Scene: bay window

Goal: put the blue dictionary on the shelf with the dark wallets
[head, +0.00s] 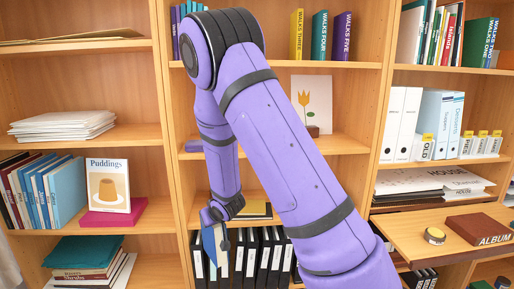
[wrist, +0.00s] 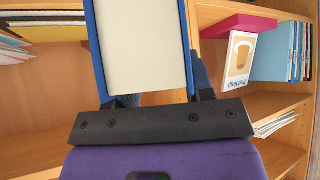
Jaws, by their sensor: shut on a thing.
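My gripper (head: 218,214) hangs low in front of the middle bookcase column, shut on the blue dictionary (head: 209,244). In the wrist view the dictionary's cream page block (wrist: 140,45) shows between its blue covers, held between my fingers (wrist: 155,103). In the head view the dictionary hangs in front of a row of upright black files with white labels (head: 265,256), which look like the dark wallets. The dictionary and my gripper hide part of that row. I cannot tell whether the dictionary touches the row or the shelf.
Above the row lie flat yellow and dark items (head: 257,210). To the left are the Puddings book (head: 108,186) on a pink book (head: 112,216) and leaning blue folders (head: 63,190).

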